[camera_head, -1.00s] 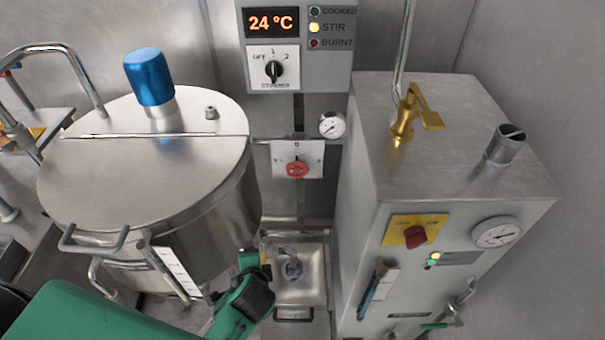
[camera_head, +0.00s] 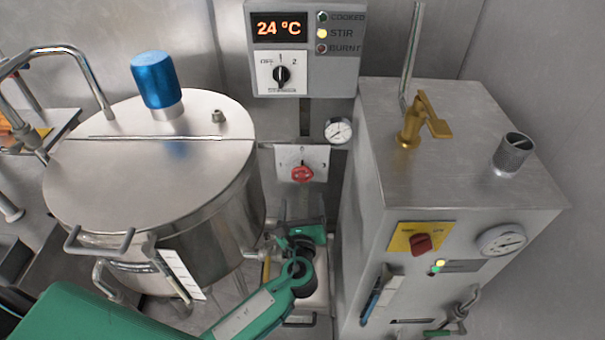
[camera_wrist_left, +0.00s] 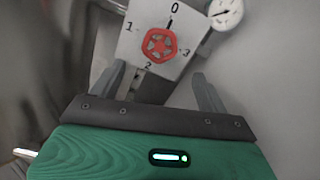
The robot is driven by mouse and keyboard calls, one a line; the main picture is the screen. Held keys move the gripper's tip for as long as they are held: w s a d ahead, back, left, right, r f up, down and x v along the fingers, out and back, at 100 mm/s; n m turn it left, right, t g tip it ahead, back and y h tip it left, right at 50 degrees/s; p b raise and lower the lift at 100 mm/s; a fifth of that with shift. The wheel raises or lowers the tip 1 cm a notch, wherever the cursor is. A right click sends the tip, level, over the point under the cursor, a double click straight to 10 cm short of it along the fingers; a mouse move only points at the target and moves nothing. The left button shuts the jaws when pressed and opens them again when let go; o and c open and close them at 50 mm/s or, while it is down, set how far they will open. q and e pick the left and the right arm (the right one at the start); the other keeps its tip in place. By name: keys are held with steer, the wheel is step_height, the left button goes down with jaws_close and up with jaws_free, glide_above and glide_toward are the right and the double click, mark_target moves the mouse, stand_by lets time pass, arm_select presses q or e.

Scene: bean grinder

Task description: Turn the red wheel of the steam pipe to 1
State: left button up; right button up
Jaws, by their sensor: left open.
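The red wheel (camera_head: 302,174) sits on a white dial plate (camera_head: 287,157) on the back wall, between the big kettle and the grey cabinet. In the left wrist view the red wheel (camera_wrist_left: 160,45) shows with the marks 0 above, 1 at left, 2 below and 3 at right. A dark pointer on it aims at 0. My left gripper (camera_wrist_left: 160,88) is open and empty, with one finger to each side below the wheel, apart from it. In the head view my left gripper (camera_head: 305,228) is below the dial plate, its fingers hard to make out. My right gripper is not in view.
The steel kettle (camera_head: 110,190) with a blue cap stands at left. The grey cabinet (camera_head: 470,150) with a brass tap stands at right. A pressure gauge (camera_head: 338,131) is just right of the dial plate. The control box (camera_head: 307,45) reads 24 °C.

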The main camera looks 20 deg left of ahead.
mark_target(303, 177)
arm_select(q)
steer(key=p+x, duration=0.2)
steer(key=x, duration=0.7)
steer(key=shift+w+a, duration=0.15)
steer(key=shift+w, duration=0.2)
steer(key=shift+w+a, duration=0.1)
steer(key=shift+w, duration=0.35)
steer(key=c, duration=1)
